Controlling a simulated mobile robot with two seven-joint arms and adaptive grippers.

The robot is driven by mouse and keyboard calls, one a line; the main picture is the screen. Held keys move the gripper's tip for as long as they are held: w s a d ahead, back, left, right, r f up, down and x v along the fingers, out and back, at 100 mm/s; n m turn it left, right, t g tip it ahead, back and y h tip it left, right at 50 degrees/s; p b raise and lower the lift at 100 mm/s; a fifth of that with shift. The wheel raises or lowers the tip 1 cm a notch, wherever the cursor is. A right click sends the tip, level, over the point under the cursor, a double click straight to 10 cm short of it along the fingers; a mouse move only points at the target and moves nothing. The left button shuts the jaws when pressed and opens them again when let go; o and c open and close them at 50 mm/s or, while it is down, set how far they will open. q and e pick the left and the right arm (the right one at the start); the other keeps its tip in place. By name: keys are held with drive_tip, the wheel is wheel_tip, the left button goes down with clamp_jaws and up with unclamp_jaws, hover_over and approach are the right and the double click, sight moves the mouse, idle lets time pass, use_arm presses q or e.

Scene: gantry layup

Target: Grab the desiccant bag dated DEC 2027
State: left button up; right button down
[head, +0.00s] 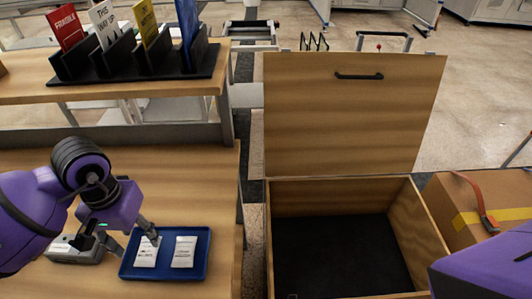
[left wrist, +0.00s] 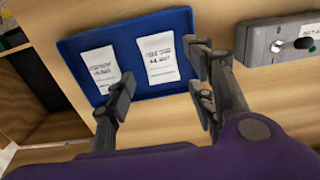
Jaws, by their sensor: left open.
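Two white desiccant bags lie side by side in a blue tray (head: 205,270) on the wooden bench: a left bag (head: 146,256) and a right bag (head: 184,252). Their print is too small to read, so I cannot tell which is dated DEC 2027. In the left wrist view the order is reversed: the left bag (left wrist: 160,58) is nearer the middle, the other bag (left wrist: 100,69) further left. My left gripper (head: 137,246) is open and empty at the tray's left side, its fingers (left wrist: 160,80) spread near the left bag. My right gripper is out of view.
A grey device (head: 75,251) sits left of the tray. A shelf with a black rack (head: 135,65) of signs stands behind. An open wooden crate (head: 350,185) with raised lid is to the right, beside a carton (head: 475,205) with yellow tape.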

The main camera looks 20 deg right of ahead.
sight(146, 249)
use_arm(q)
wheel_tip(146, 249, down, 6)
drive_tip(key=shift+w+r+p, duration=0.1)
drive_tip(key=shift+r+p, duration=0.15)
drive_tip(key=shift+p, duration=0.25)
drive_tip(key=c, duration=0.9)
